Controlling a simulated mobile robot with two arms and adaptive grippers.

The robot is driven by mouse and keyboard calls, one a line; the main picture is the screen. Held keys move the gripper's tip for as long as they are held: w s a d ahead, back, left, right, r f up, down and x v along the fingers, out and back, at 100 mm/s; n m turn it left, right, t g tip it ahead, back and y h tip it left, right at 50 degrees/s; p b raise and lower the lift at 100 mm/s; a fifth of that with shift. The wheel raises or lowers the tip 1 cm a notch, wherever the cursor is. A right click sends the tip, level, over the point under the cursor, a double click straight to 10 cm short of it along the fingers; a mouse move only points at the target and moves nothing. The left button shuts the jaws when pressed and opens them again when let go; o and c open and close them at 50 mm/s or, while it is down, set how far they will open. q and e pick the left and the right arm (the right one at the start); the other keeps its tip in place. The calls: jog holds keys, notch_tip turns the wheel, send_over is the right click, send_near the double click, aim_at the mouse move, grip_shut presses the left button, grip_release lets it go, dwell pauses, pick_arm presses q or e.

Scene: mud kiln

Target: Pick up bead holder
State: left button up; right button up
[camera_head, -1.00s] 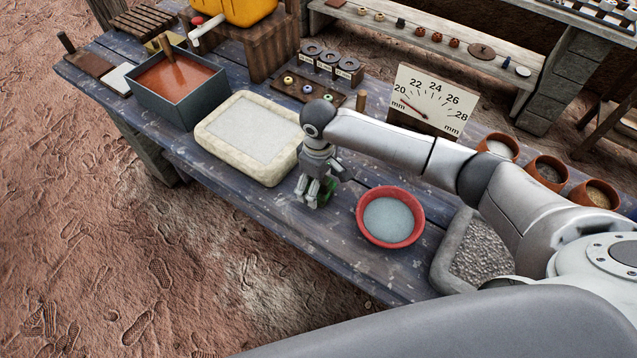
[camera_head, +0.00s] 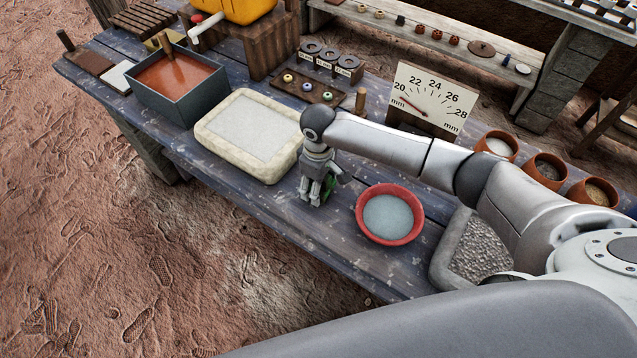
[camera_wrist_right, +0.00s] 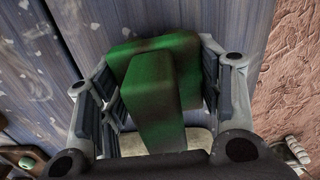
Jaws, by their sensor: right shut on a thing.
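The bead holder looks like a green block-shaped piece (camera_wrist_right: 155,95) between the fingers of my right gripper in the right wrist view. My right gripper (camera_head: 316,194) is shut on it, with a finger on each side. In the head view the green piece (camera_head: 328,188) shows only in part behind the fingers, at the blue-grey table (camera_head: 270,210) between the pale slab and the red bowl. I cannot tell whether it touches the table. My left gripper is not in view.
A red bowl (camera_head: 407,236) stands just right of my right gripper, and a pale-rimmed slab (camera_head: 207,128) lies to its left. A dial board (camera_head: 438,108), a dark bead rack (camera_head: 290,93) and a grey bin (camera_head: 198,108) stand farther back. A gravel tray (camera_head: 440,262) is at the right.

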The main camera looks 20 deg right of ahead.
jog(key=shift+w+r, duration=0.1)
jog(key=shift+r, duration=0.45)
notch_tip(320, 180, up, 2)
jog(key=shift+r, duration=0.15)
jog(key=s+d+r+b, duration=0.1)
jog(key=s+r, duration=0.3)
jog(key=s, duration=0.3)
jog(key=s+d+r+b, duration=0.1)
jog(key=s+r, duration=0.4)
jog(key=s, duration=0.2)
jog(key=shift+d+r, duration=0.3)
